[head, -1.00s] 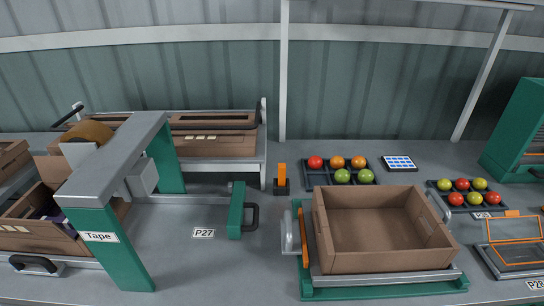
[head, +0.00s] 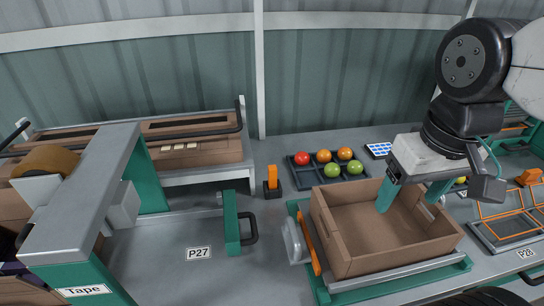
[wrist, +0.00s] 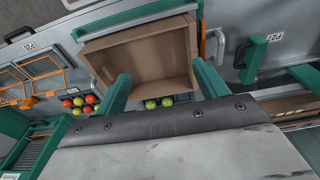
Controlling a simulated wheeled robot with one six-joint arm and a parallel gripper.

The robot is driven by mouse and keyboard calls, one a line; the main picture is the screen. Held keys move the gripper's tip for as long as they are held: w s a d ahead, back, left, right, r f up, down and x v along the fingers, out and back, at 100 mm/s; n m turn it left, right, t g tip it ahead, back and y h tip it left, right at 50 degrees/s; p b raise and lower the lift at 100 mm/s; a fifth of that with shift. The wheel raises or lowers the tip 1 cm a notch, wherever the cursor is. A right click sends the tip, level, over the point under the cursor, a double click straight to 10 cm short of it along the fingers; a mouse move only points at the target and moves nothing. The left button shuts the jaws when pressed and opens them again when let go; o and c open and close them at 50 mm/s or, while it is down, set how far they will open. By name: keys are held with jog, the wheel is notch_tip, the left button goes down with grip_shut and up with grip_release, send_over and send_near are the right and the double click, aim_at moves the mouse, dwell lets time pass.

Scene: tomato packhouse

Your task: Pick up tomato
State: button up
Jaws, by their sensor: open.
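Red, orange and green tomatoes sit in a dark tray (head: 308,173) behind the cardboard box in the head view. They include a red tomato (head: 302,158), an orange tomato (head: 345,153) and a green tomato (head: 331,170). A second group of red and green tomatoes (wrist: 80,104) shows at lower left in the wrist view; my arm mostly hides it in the head view. My gripper (head: 413,192) is open and empty, over the back right of the box. In the wrist view its fingers (wrist: 161,72) stand wide apart, with green tomatoes (wrist: 151,104) partly visible between them.
The open, empty cardboard box (head: 395,250) stands on a green-framed stand. A green tape machine (head: 110,200) fills the left. An orange-topped post (head: 272,179) stands left of the tray. Orange-lined panels (head: 508,215) lie at right.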

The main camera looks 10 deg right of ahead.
jog(key=w+r+m, duration=0.1)
jog(key=w+r, duration=0.1)
jog(key=w, duration=0.8)
jog(key=m+g, duration=0.1)
jog(key=m, duration=0.3)
send_over(302, 153)
jog(key=s, duration=0.1)
notch_tip(302, 153, down, 17)
jog(key=shift+s+f, duration=0.1)
jog(key=shift+f, duration=0.4)
jog(key=f, duration=0.5)
jog(key=w+f, duration=0.1)
jog(key=f, duration=0.1)
jog(key=shift+f, duration=0.3)
jog(key=c, duration=0.8)
